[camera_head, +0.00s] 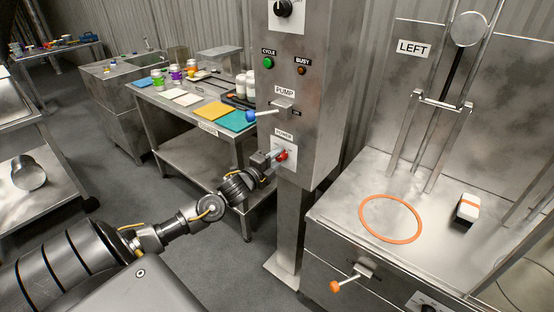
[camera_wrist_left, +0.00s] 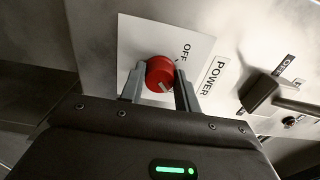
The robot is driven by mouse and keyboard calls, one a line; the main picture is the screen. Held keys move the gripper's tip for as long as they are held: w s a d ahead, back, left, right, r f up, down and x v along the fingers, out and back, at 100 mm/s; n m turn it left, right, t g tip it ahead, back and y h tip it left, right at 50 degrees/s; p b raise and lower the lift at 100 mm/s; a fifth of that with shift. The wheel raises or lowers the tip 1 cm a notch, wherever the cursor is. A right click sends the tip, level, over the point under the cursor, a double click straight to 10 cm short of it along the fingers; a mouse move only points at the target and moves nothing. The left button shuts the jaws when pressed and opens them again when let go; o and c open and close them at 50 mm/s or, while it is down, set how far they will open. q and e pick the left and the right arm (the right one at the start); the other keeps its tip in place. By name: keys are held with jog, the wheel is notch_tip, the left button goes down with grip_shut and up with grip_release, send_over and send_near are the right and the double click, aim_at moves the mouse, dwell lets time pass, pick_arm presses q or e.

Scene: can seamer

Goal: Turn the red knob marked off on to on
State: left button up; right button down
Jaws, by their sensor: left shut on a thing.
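The red knob (camera_wrist_left: 160,73) sits on a white plate (camera_wrist_left: 190,50) marked OFF, beside a POWER label (camera_wrist_left: 214,76), in the left wrist view. In the head view the knob (camera_head: 283,156) shows low on the grey metal column, under the POWER label (camera_head: 284,135). My left gripper (camera_wrist_left: 158,88) has one finger on each side of the knob and is shut on it. In the head view my left gripper (camera_head: 273,158) reaches the plate from the left. The ON mark is not readable. My right gripper is not in view.
Above the knob are a PUMP lever with a blue end (camera_head: 251,116), a green CYCLE button (camera_head: 268,62) and a black dial (camera_head: 284,8). A steel bench with an orange ring (camera_head: 363,205) stands right. A table with colored mats (camera_head: 214,110) stands behind.

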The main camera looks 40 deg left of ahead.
pick_arm(q)
jog(key=shift+f, duration=0.1)
jog(key=o, duration=1)
jog(key=s, duration=1)
jog(key=shift+s+d+b, duration=0.1)
jog(key=shift+s+b, duration=0.25)
jog(key=shift+s, duration=0.05)
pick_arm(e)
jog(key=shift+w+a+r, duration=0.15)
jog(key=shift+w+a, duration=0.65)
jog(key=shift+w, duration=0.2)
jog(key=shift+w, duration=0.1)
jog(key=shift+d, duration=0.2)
